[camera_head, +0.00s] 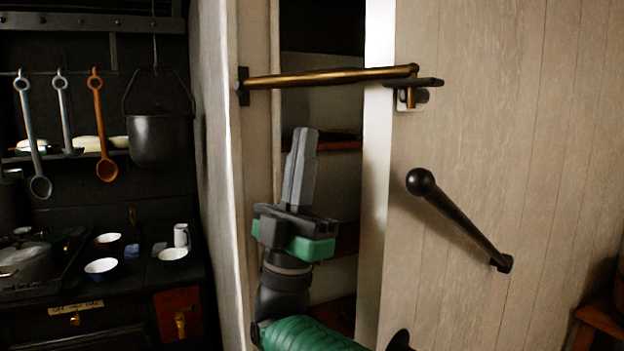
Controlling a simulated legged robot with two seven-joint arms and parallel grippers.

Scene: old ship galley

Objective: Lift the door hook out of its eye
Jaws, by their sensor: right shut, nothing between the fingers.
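The brass door hook (320,78) runs almost level from a dark bracket on the door frame (243,86) to the door (500,130). Its right end bends down at the dark eye plate (430,82), and a brass tip shows below the plate, so the hook appears to sit in the eye. My right gripper (304,135) points up below the middle of the hook, in front of the gap beside the door. Its fingers are shut and empty, apart from the hook in the picture. My left gripper is not in view.
A black bar with a ball end (455,215) slants across the door, right of my gripper. Shelves show in the gap behind it. At left, a hanging pot (160,138), ladles and a stove with bowls stand beyond the white partition (215,180).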

